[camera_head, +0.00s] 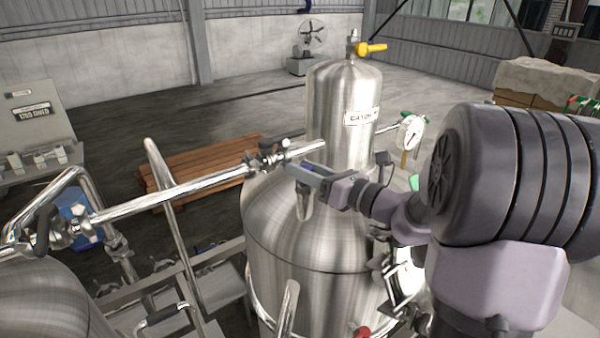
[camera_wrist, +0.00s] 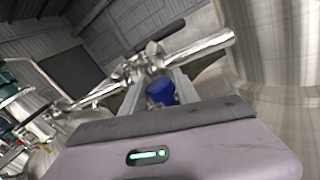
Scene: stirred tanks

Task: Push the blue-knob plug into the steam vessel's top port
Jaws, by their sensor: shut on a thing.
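My gripper (camera_head: 303,173) reaches in from the right over the shoulder of the large steel vessel (camera_head: 310,240) in the head view. It is shut on the blue-knob plug; the blue knob (camera_wrist: 160,92) shows between the two fingers (camera_wrist: 157,84) in the wrist view. In the head view a steel tapered piece (camera_head: 303,205) hangs below the fingers, apparently the plug's lower part. The top port is not clearly visible, and I cannot tell whether the plug touches it. No readable label says which vessel is the steam vessel.
A steel pipe with a clamp fitting (camera_head: 265,157) passes just behind my gripper. A tall cylinder (camera_head: 340,105) with a partly readable label and yellow-handled valve (camera_head: 370,48) rises behind. A gauge (camera_head: 410,130) stands right. Another tank (camera_head: 40,305) sits lower left.

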